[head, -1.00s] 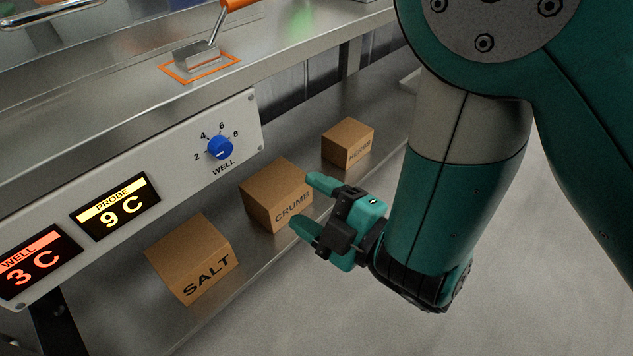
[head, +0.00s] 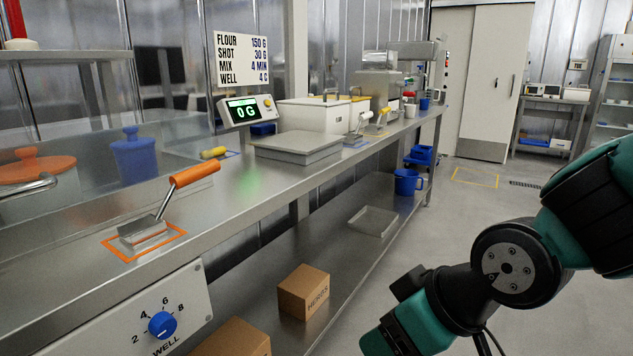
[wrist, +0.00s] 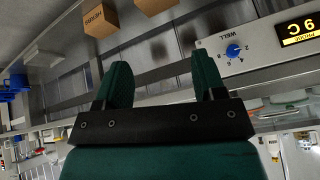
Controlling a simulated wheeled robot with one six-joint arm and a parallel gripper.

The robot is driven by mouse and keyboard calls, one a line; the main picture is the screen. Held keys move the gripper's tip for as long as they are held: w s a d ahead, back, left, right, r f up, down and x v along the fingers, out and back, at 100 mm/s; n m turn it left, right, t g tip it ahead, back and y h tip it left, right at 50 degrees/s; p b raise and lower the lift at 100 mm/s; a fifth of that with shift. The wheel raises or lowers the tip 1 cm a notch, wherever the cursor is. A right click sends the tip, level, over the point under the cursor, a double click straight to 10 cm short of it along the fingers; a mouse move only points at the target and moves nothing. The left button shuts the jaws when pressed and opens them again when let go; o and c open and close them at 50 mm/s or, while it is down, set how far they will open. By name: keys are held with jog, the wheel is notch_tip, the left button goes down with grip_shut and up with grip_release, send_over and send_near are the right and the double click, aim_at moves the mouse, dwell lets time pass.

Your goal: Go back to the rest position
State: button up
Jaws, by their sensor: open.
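My gripper (wrist: 162,78) shows in the wrist view, its two green fingers spread apart with nothing between them. In the head view my arm is bent at the lower right, over the aisle beside the counter; the fingers do not show there. The wrist view is upside down. It shows the panel's blue WELL knob (wrist: 233,50) and the PROBE display (wrist: 300,28) reading 9 C beyond the fingers, apart from them. The knob (head: 162,324) is also at the lower left of the head view.
The steel counter (head: 225,195) runs along the left, with an orange-handled tool (head: 185,180) on it. Floor (head: 470,225) is open on the right.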

jog(key=s+d+r+m+g+h, duration=0.1)
jog(key=s+d+r+g, duration=0.35)
jog(key=s, duration=0.45)
notch_tip(320, 180, up, 19)
jog(key=d+p, duration=0.1)
jog(key=p, duration=1.8)
jog(key=shift+s, duration=0.2)
jog(key=shift+r+t, duration=0.1)
jog(key=shift+t, duration=0.15)
